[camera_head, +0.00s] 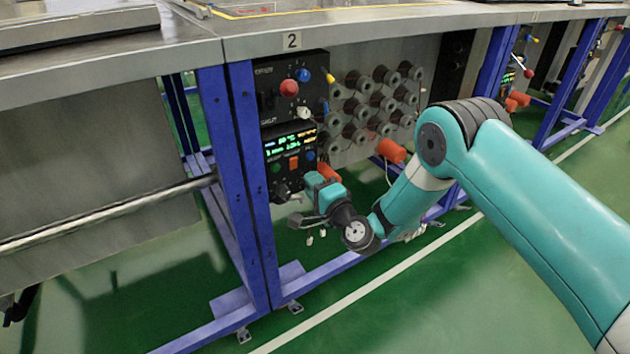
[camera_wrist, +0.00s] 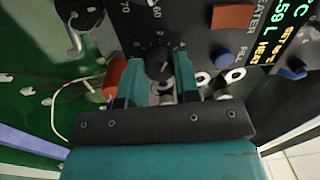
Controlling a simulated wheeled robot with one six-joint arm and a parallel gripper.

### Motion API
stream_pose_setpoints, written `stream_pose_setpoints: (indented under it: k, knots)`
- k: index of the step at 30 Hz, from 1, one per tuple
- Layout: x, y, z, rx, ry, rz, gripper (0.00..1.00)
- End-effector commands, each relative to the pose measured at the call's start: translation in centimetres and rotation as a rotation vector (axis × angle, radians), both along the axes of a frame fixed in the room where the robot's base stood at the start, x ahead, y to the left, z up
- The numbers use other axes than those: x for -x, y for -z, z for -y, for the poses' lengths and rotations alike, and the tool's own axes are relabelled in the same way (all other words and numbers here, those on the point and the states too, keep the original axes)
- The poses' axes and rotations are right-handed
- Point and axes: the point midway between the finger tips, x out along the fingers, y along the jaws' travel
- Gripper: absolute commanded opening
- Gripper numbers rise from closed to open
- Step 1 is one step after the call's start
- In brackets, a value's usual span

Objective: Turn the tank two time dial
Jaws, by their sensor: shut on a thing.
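The tank two control panel (camera_head: 277,150) hangs under the bench marked "2". Its black time dial (camera_wrist: 159,66) sits between my gripper's two teal fingers (camera_wrist: 159,80) in the wrist view, with white scale marks around it. My gripper is shut on the dial. In the head view my gripper (camera_head: 296,197) reaches the panel's lower edge from the right, and the dial is largely hidden there. A red-brown heater button (camera_wrist: 232,17) and a blue fill button (camera_wrist: 222,58) show beside the dial in the wrist view.
An upper panel (camera_head: 290,85) with red and blue knobs sits above. Orange connectors (camera_head: 391,150) and spools (camera_head: 384,74) are to the right. A blue bench leg (camera_head: 250,180) stands close on the left. The green floor (camera_head: 400,300) in front is clear.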

Motion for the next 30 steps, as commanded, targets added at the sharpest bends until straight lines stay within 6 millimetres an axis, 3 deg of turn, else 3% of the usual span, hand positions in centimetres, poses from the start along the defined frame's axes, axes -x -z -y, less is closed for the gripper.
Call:
stream_pose_setpoints:
  k: [24, 25, 28, 30]
  knots:
    - [-0.32, -0.17, 0.3, -0.103, 0.01, -0.06, 0.06]
    - [-0.32, -0.17, 0.3, -0.103, 0.01, -0.06, 0.34]
    - [-0.25, -0.12, 0.22, -0.102, 0.007, -0.062, 0.55]
    - [-0.18, -0.09, 0.1, -0.102, 0.005, -0.063, 0.55]
